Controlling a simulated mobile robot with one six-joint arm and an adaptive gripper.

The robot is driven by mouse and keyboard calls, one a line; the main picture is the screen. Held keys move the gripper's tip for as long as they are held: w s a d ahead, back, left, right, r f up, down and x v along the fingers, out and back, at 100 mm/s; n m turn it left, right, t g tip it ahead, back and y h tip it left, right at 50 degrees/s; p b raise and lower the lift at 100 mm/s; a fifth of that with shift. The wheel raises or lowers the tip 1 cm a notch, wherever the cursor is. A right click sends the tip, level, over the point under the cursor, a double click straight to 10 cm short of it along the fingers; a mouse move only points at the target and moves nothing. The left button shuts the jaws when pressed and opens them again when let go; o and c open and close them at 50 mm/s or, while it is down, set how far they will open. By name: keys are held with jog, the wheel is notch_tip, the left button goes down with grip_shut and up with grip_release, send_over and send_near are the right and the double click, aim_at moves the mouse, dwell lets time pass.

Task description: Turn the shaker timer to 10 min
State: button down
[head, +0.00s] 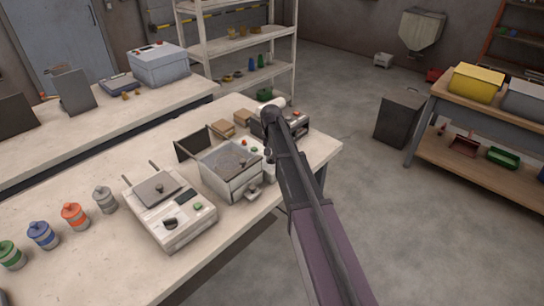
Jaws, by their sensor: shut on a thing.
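A pale box-shaped machine with a grey mesh tray on top, which looks like the shaker (222,183), stands on the near bench with its dark lid (192,146) raised. Red and green buttons show at its right rear. My arm reaches in from the lower right, and my gripper (268,158) is low beside these buttons, small, dark and partly covered by my arm. It is shut on what seems to be the timer knob. The knob itself is hidden, so its pointer and the minute marks cannot be read.
A pale device with a flat plate (194,225) stands to the left, with several coloured jars beyond it. A dark box with buttons (297,122) and small brown boxes (222,129) sit close behind my gripper.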

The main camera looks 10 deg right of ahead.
jog(key=shift+w+m, duration=0.2)
jog(key=shift+m, duration=0.6)
jog(key=c, duration=0.7)
grip_release()
jog(key=shift+s, duration=0.25)
